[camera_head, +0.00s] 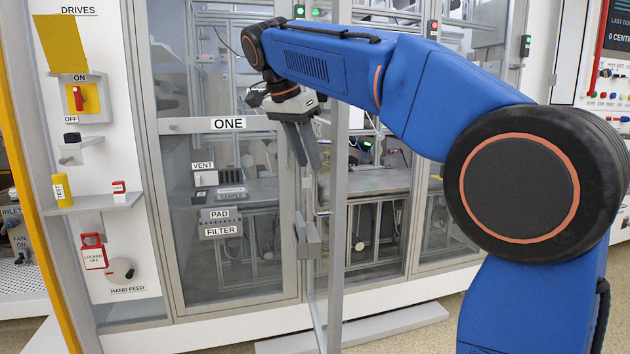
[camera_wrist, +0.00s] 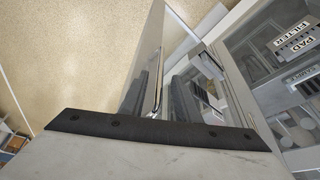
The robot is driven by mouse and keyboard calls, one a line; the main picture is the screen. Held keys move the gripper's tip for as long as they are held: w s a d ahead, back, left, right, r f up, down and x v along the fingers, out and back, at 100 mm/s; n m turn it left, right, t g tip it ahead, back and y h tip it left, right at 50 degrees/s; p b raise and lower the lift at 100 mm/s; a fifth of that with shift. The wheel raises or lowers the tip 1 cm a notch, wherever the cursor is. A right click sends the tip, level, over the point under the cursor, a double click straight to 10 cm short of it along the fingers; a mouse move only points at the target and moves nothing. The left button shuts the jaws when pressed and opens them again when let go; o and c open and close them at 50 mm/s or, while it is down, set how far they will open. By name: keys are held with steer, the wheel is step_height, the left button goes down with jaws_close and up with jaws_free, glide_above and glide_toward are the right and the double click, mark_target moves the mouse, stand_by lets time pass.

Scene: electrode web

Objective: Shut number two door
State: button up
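The number two door (camera_head: 337,225) stands open in the head view, swung out from the cabinet and seen nearly edge-on. Its label is not visible. A thin bar handle (camera_head: 318,200) is on its left face. My gripper (camera_head: 311,167) points down beside the door's upper half, its two fingers apart with a gap between them. In the wrist view the door (camera_wrist: 148,55) runs away from the gripper, with the bright handle (camera_wrist: 158,92) between two dark grey finger shapes (camera_wrist: 162,98). I cannot tell whether a finger touches the door or handle.
The door marked ONE (camera_head: 228,124) is shut, left of the open door. Behind the opening is a worktop (camera_head: 370,180). A low step (camera_head: 390,325) lies on the floor in front of the cabinet. A panel with switches and a yellow test block (camera_head: 62,190) stands at left.

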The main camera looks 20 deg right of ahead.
glide_above(315, 209)
steer(key=f, duration=0.6)
steer(key=shift+w+d+f, duration=0.15)
steer(key=shift+w, duration=0.15)
jaws_close()
